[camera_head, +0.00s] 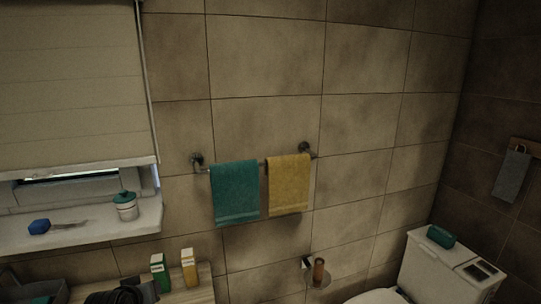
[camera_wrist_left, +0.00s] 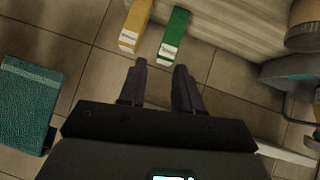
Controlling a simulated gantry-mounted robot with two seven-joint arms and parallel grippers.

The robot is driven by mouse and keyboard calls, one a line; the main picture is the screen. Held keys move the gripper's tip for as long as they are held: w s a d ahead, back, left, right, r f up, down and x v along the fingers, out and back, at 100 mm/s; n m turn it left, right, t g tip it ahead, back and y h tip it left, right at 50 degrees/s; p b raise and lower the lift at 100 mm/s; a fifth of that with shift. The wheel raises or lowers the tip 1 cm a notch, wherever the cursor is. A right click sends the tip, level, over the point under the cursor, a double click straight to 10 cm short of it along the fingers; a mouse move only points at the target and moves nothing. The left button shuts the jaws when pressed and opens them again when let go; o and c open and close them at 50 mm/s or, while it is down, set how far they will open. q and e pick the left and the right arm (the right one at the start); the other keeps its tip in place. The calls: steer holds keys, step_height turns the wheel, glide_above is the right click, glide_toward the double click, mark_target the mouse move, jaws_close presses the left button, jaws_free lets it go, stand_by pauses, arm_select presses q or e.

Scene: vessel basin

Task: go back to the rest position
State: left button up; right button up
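My left gripper (camera_wrist_left: 160,66) shows in the left wrist view with its two dark fingers apart and nothing between them. A dark shape at the bottom left of the head view appears to be this gripper's arm end, low by the counter; its fingers cannot be made out there. A green box (camera_head: 160,272) and a yellow box (camera_head: 189,267) stand just right of it. The green box (camera_wrist_left: 174,36) and yellow box (camera_wrist_left: 135,27) also show beyond the fingertips in the left wrist view, apart from them. My right gripper is in neither view.
A teal towel (camera_head: 235,190) and a yellow towel (camera_head: 289,185) hang on a wall rail. The window sill (camera_head: 80,228) holds a blue-handled item (camera_head: 40,226) and a lidded jar (camera_head: 125,208). A toilet (camera_head: 432,268) stands at right.

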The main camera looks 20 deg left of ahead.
arm_select(q)
steer(key=s+d+f+m+g+h, duration=0.25)
steer(key=s+d+f+m, duration=0.45)
steer(key=d+f, duration=0.6)
steer(key=s+d+f+m+g+h, duration=0.1)
steer(key=s+d+f+m, duration=0.1)
steer(key=s+d+f, duration=0.35)
steer(key=s+d+f+m+g+h, duration=0.2)
steer(key=s+d, duration=0.6)
steer(key=s, duration=0.1)
step_height(320, 180, up, 25)
steer(key=p, duration=2.4)
steer(key=shift+f, duration=0.2)
